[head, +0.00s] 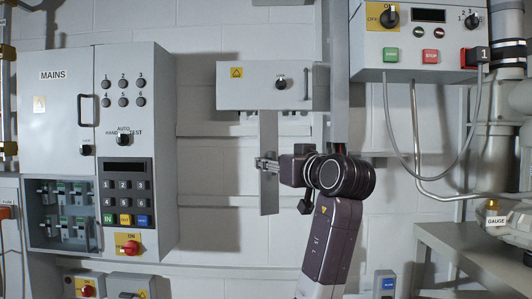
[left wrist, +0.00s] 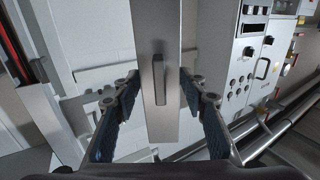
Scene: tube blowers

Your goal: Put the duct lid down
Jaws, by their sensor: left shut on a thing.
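The duct lid (head: 269,196) is a long, narrow grey metal strip. It stands upright in front of the wall, below the grey box with a yellow warning label (head: 262,88). My left gripper (head: 265,164) is shut on the lid around its middle. In the left wrist view the lid (left wrist: 158,25) runs vertically between the two fingers of my left gripper (left wrist: 160,88), and a bar handle (left wrist: 159,80) shows on its face. Whether the lid touches the wall or the box cannot be told. My right gripper is not in view.
The MAINS cabinet (head: 58,120) and a keypad panel (head: 160,120) stand at the left. A control box with a hanging cable (head: 420,55) is at the upper right. A grey bench (head: 470,250) is at the lower right. Bare wall lies left of the lid.

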